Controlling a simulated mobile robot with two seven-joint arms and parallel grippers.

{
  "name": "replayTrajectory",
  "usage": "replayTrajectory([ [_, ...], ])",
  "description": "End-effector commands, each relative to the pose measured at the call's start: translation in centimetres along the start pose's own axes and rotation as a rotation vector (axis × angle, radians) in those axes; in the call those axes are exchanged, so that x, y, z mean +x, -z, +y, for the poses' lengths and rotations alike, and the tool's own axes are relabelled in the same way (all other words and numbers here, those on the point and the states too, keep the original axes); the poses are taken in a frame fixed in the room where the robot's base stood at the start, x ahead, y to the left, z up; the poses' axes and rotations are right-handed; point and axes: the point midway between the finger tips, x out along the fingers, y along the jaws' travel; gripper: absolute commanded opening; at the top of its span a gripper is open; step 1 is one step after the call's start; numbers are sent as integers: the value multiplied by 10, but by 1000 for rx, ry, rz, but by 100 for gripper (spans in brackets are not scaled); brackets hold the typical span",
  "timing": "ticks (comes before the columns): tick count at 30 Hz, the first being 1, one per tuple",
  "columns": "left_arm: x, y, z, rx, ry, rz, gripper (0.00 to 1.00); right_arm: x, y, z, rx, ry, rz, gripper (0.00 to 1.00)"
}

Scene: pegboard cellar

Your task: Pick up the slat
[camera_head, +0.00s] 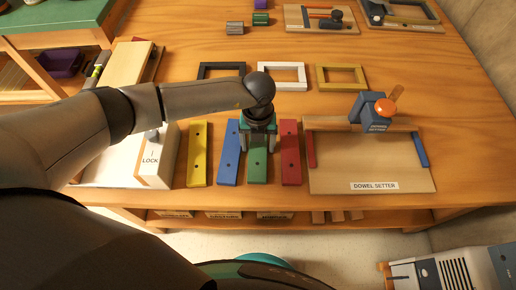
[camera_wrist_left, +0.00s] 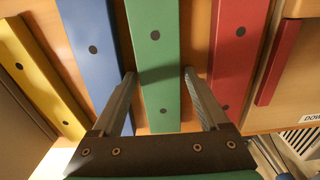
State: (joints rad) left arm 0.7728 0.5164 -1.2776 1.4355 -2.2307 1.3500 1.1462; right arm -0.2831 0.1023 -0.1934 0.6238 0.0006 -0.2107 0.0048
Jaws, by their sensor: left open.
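Several slats with dark holes lie side by side on the wooden table: yellow (camera_head: 199,155), blue (camera_head: 228,157), green (camera_head: 257,168) and red (camera_head: 290,158). My left gripper (camera_head: 258,132) is open over the green slat, pointing down. In the left wrist view its two fingers (camera_wrist_left: 160,73) stand on either side of the green slat (camera_wrist_left: 155,45), with a visible gap on each side. The blue slat (camera_wrist_left: 92,48) lies left of the fingers and the red slat (camera_wrist_left: 235,50) right of them. The gripper hides part of the green slat in the head view.
The dowel setter board (camera_head: 375,165) lies just right of the red slat. A white box marked LOCK (camera_head: 152,165) stands left of the yellow slat, beneath my arm. Black (camera_head: 215,70), white (camera_head: 290,68) and yellow (camera_head: 341,72) frames lie behind.

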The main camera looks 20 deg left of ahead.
Motion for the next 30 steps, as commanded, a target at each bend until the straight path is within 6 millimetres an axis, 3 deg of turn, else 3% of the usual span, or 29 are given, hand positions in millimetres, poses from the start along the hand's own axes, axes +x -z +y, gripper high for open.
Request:
replayTrajectory([
  [5, -1, 0, 0, 0, 0, -1, 75, 0, 8, 3, 1, -4, 11, 50],
  [24, -2, -1, 0, 0, 0, -1, 3, -1, -1, -4, 0, 5, -2, 50],
  [30, -2, -1, 0, 0, 1, -1, 2, -1, -2, -4, 0, 6, -4, 50],
])
